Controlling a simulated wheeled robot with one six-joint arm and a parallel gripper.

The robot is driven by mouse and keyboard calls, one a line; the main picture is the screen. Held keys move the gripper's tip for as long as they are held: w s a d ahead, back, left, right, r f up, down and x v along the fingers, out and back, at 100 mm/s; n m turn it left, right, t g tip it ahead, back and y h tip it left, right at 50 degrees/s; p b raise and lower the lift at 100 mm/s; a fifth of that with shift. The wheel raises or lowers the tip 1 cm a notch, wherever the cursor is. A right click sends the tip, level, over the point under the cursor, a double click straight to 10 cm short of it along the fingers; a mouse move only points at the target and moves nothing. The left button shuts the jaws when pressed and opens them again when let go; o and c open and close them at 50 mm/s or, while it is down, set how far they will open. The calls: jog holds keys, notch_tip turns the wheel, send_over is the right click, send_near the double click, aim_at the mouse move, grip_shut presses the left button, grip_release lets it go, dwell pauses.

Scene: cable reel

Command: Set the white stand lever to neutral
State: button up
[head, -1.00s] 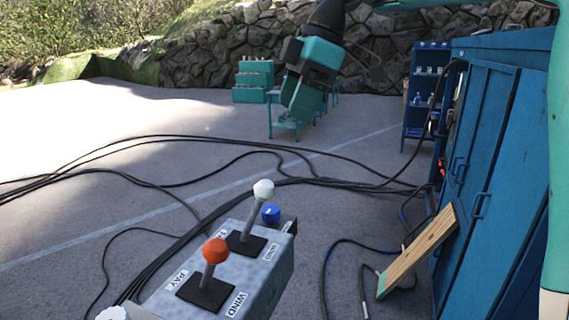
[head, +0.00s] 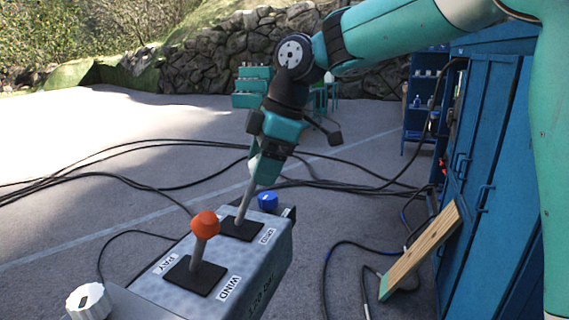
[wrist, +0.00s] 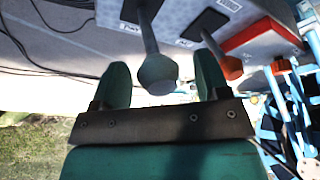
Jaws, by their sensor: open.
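The white stand lever's grey shaft (head: 245,202) rises from a black plate on the control stand (head: 172,296) in the head view, leaning a little right. Its white knob is hidden there behind my gripper (head: 260,180), which reaches down over it. In the wrist view the knob (wrist: 158,76), shaded grey, lies between the two teal fingers of my gripper (wrist: 161,79). The fingers are open, with a gap visible on each side of the knob. Plates marked PAY and WIND lie on the stand.
An orange-knobbed lever (head: 205,225) stands close in front of the white one. A blue knob (head: 267,201) sits just behind, and a white dial (head: 89,301) is at the near left. Black cables (head: 130,178) cross the ground; a blue cabinet (head: 490,180) stands at right.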

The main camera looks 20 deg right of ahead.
jog(key=shift+a+f, duration=0.1)
jog(key=shift+f, duration=0.15)
